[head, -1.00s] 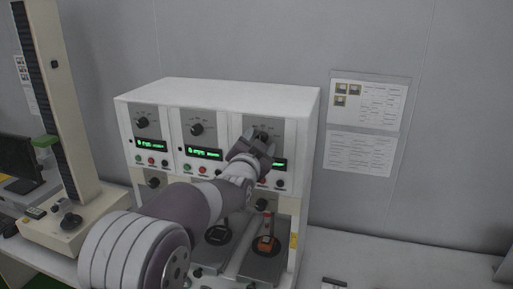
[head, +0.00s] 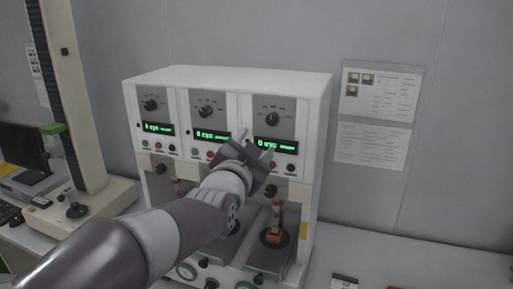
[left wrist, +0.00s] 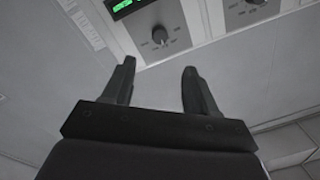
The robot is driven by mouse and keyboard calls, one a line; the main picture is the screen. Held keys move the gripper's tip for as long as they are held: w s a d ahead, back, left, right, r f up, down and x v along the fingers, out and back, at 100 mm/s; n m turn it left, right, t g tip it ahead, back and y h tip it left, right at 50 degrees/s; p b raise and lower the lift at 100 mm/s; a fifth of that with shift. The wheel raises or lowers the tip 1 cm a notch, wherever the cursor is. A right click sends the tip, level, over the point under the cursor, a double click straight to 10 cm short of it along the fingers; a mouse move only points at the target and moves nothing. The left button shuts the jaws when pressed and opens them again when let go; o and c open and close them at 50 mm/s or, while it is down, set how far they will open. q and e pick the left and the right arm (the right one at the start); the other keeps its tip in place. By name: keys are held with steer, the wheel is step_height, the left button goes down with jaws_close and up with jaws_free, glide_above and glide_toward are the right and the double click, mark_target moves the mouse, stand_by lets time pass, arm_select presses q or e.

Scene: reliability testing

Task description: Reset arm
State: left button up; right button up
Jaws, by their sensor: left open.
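My left gripper (head: 254,146) is open and empty in the head view, in front of the middle and right panels of a white test machine (head: 230,80). Its two fingers also show apart in the left wrist view (left wrist: 160,85), with nothing between them. The right panel has a black dial (head: 272,119) and a green display (head: 275,144). A dial (left wrist: 160,36) also shows in the left wrist view. My left arm hides parts of the lower panels and bays. My right gripper is not in view.
An orange piece (head: 274,237) sits in the machine's lower right bay. A tall cream column device (head: 62,95) and a dark monitor (head: 22,148) stand at left. Two paper sheets (head: 371,145) hang on the wall. The bench is mostly clear at right.

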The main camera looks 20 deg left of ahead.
arm_select(q)
steer(key=s+f+n+g, duration=0.2)
steer(key=s+f+g, duration=0.15)
steer(key=f, duration=0.55)
steer(key=s+f+n+g, duration=0.2)
steer(key=f+g, duration=0.3)
steer(key=f, duration=0.5)
steer(key=s+f+n+g, duration=0.2)
steer(key=s+f+g, duration=0.6)
steer(key=s+f, duration=0.7)
steer(key=shift+s+g, duration=0.35)
steer(key=shift+s, duration=0.4)
steer(key=shift+d+f, duration=0.1)
steer(key=shift+f, duration=0.05)
